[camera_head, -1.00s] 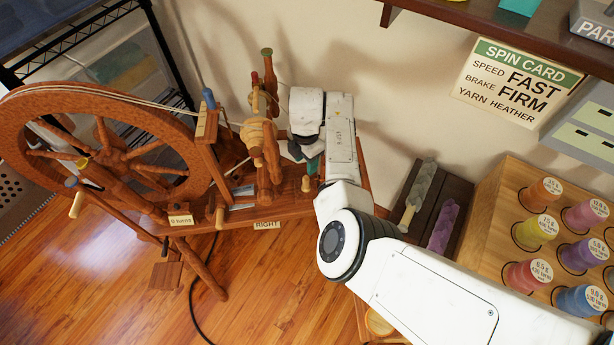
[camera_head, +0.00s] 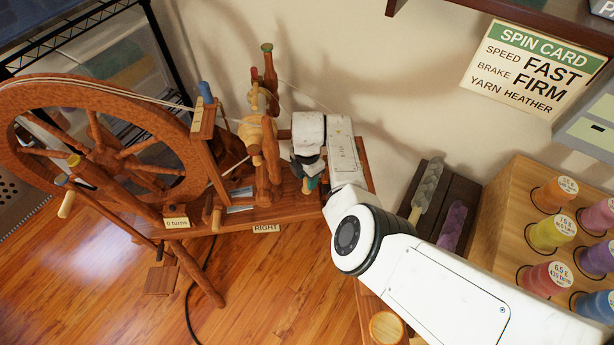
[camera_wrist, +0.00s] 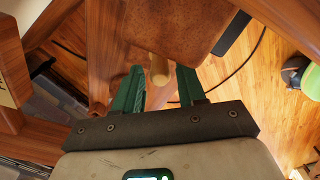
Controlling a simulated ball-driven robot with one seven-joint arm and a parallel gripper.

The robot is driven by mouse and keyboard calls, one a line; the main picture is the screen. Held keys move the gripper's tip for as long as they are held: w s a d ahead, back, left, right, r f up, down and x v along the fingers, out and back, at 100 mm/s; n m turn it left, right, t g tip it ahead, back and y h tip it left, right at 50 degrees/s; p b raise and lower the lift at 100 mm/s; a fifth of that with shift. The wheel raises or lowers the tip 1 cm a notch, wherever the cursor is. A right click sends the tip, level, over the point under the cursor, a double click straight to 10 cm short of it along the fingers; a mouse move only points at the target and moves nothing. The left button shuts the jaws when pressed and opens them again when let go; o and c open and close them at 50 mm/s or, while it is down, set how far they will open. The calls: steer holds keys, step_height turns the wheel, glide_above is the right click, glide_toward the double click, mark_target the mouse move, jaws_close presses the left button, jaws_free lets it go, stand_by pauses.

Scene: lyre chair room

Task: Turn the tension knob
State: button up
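The spinning wheel (camera_head: 70,88) stands at left on its wooden base. A small pale wooden knob (camera_head: 307,186) sticks up near the base's right end, beside my gripper (camera_head: 309,178); I take it for the tension knob. In the wrist view, a round wooden peg (camera_wrist: 160,70) shows between the tips of my gripper's green fingers (camera_wrist: 160,82). The fingers are spread, with a visible gap on each side of the peg. In the head view, my wrist hides much of the fingers. A label (camera_head: 177,223) on the base reads "0 turns".
A "RIGHT" label (camera_head: 267,228) is on the base's front edge. Another wooden peg (camera_head: 217,218) and the flyer posts (camera_head: 270,150) stand left of my gripper. A spool rack (camera_head: 500,215) and a dark tray (camera_head: 425,175) are at right. A spin card (camera_head: 530,65) hangs on the wall.

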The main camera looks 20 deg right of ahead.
jaws_close()
steer(key=shift+r+n+p, duration=0.1)
steer(key=shift+n+p, duration=0.2)
steer(key=shift+p, duration=0.05)
steer(key=n+p, duration=0.2)
steer(key=shift+n, duration=0.4)
steer(key=n+p, duration=0.1)
steer(key=n, duration=0.4)
steer(key=shift+a+n, duration=0.1)
steer(key=shift+n, duration=0.2)
steer(key=shift+o, duration=1)
jaws_free()
steer(key=shift+r+p, duration=0.1)
steer(key=shift+p, duration=0.25)
